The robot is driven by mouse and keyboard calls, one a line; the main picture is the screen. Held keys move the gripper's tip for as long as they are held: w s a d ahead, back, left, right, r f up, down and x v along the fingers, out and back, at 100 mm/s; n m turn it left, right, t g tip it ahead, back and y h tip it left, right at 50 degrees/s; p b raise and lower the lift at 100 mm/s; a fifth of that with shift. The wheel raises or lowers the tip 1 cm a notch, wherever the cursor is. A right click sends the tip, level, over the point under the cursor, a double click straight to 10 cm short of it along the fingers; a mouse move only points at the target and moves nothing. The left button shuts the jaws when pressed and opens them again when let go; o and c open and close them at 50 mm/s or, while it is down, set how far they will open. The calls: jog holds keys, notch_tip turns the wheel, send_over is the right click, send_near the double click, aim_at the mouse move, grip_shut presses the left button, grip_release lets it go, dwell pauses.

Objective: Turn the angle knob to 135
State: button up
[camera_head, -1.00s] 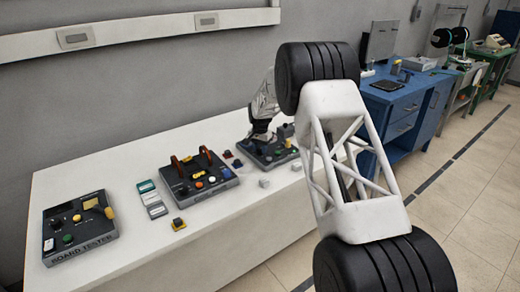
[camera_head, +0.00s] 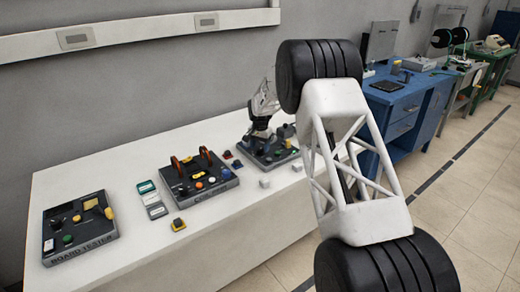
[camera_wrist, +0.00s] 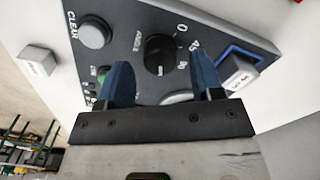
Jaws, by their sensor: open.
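The angle knob (camera_wrist: 160,54) is black and round and stands on a dark panel (camera_wrist: 135,20) in the wrist view. A small pale mark shows at its lower side. Printed numbers curve around its right side, with 0 at the top; the others are hard to read. My gripper (camera_wrist: 160,64) is open, with one blue finger on each side of the knob in the picture. I see gaps between the fingers and the knob; their height above the panel is unclear. In the head view, my gripper (camera_head: 261,134) is over the right-hand panel (camera_head: 272,160), and the knob cannot be made out.
A grey CLEAR button (camera_wrist: 93,36), a green button (camera_wrist: 101,78) and a white block in a blue-edged slot (camera_wrist: 237,72) surround the knob. A loose white cube (camera_wrist: 38,60) lies beside the panel. Other devices (camera_head: 200,175) and a board tester (camera_head: 80,228) stand left.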

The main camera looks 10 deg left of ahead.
aim_at(261, 150)
jog(key=shift+r, duration=3.1)
jog(key=shift+s+d+r, duration=0.1)
jog(key=shift+d+r, duration=0.05)
jog(key=shift+r, duration=0.1)
jog(key=s+d+r+n+t, duration=0.1)
jog(key=s+d+r, duration=1.1)
jog(key=s, duration=0.2)
jog(key=s+d+r, duration=1.1)
jog(key=s, duration=0.3)
jog(key=s+d+r+n+t, duration=0.1)
jog(key=s+d, duration=0.3)
jog(key=s, duration=0.6)
jog(key=s+d+r, duration=0.1)
jog(key=s+d, duration=0.3)
jog(key=s, duration=0.6)
jog(key=s+d+f, duration=0.2)
jog(key=s, duration=0.8)
jog(key=s+d+f+n, duration=0.1)
jog(key=s+d+f, duration=0.2)
jog(key=s, duration=0.7)
jog(key=shift+f+t, duration=0.3)
jog(key=shift+f, duration=0.05)
